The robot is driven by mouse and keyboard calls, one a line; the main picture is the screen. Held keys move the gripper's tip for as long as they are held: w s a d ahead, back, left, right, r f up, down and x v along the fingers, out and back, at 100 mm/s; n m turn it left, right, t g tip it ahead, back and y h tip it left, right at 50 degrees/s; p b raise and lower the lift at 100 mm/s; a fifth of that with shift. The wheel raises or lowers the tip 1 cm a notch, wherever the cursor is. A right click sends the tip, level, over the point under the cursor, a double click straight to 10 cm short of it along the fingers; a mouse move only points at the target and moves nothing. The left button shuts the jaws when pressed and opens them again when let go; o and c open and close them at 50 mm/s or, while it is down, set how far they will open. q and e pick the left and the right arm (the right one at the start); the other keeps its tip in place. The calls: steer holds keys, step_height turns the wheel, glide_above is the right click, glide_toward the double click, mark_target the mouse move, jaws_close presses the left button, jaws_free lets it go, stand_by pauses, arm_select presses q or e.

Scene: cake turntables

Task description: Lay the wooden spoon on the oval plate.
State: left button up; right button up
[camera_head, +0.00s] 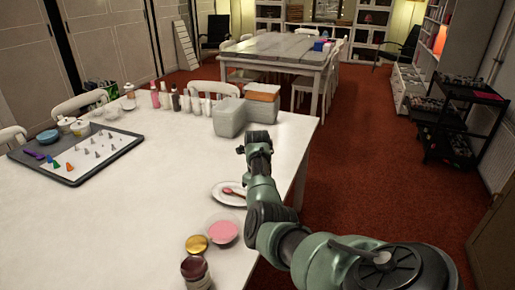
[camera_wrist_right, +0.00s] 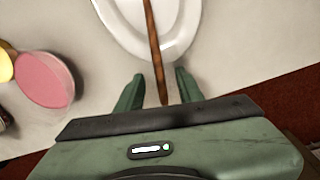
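The white oval plate (camera_head: 219,198) lies on the white table near its right edge. The wooden spoon (camera_head: 236,192) lies across it, its handle pointing right towards my arm. In the right wrist view the brown handle (camera_wrist_right: 152,35) crosses the rim of the plate (camera_wrist_right: 190,30) and its end reaches between the fingers of my right gripper (camera_wrist_right: 158,82). The fingers are apart, with a gap on each side of the handle. The spoon's bowl is outside the wrist view. In the head view my arm hides the right gripper. My left gripper is not in view.
A pink round dish (camera_head: 223,232), a yellow one (camera_head: 196,244) and a dark red jar (camera_head: 195,270) stand nearer. Grey and orange tubs (camera_head: 230,118) and several bottles stand at the back. A tray (camera_head: 75,155) with piping nozzles lies left. The table's middle is clear.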

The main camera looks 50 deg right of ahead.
step_height(320, 180, up, 8)
steer(key=shift+f, duration=0.1)
stand_by(0.4)
stand_by(0.5)
